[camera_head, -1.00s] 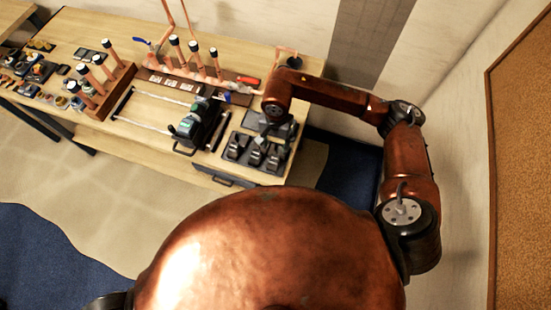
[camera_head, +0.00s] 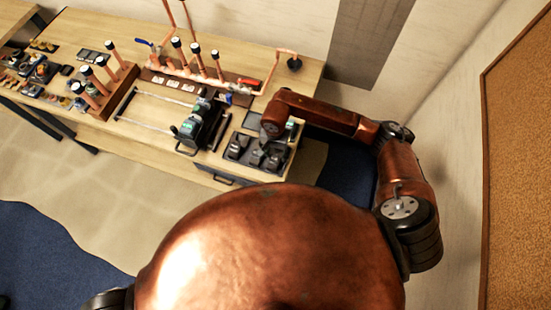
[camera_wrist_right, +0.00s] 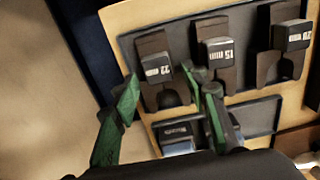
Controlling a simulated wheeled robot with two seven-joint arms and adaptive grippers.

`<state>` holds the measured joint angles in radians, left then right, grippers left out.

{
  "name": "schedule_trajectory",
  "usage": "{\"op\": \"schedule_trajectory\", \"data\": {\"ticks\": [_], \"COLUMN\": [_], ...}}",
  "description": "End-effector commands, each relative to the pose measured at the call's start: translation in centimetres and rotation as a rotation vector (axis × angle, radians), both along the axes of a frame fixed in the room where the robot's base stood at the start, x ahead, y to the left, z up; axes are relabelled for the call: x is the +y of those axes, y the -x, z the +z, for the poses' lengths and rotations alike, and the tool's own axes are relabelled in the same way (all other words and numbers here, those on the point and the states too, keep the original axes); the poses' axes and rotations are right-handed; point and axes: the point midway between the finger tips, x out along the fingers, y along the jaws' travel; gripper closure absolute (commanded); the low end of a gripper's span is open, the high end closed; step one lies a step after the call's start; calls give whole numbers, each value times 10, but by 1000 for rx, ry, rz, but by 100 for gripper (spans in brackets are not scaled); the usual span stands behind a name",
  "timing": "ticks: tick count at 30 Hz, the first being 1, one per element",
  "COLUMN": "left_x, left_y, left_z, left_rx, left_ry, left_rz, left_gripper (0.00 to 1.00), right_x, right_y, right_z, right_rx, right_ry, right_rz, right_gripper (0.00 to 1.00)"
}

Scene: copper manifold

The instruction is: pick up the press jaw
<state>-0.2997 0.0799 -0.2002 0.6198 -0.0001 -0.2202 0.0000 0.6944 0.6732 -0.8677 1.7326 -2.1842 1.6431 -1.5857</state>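Several dark press jaws sit in a grey tray on the bench's right end. In the right wrist view, one labelled 22 (camera_wrist_right: 157,66), one labelled 15 mm (camera_wrist_right: 216,50) and another at the right (camera_wrist_right: 288,37) show side by side. My right gripper (camera_wrist_right: 160,84) has green fingers, open and apart, with nothing held between them. Its fingertips are around the lower part of the jaw labelled 22; whether they touch it I cannot tell. My left gripper is out of view.
A dark and green press tool (camera_head: 200,122) lies left of the jaw tray. Copper pipes (camera_head: 197,60) stand at the back of the bench, and a wooden rack (camera_head: 117,92) holds more. A smaller dark tray (camera_wrist_right: 255,115) lies below the jaws in the wrist view.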

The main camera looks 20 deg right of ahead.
Motion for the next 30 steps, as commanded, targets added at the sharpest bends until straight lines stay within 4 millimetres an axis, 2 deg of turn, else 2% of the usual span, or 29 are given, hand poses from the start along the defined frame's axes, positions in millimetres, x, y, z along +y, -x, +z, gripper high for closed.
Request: {"op": "schedule_trajectory", "data": {"ticks": [2, 17, 30], "left_x": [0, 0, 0], "left_y": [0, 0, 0], "left_z": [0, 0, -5], "left_rx": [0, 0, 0], "left_ry": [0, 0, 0], "left_rz": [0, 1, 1], "left_gripper": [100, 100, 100], "right_x": [0, 0, 0], "right_y": [0, 0, -2], "right_z": [0, 0, 9], "right_rx": [0, 0, -5], "right_ry": [0, 0, -2], "right_rz": [0, 0, 0], "right_gripper": [66, 100, 100]}}
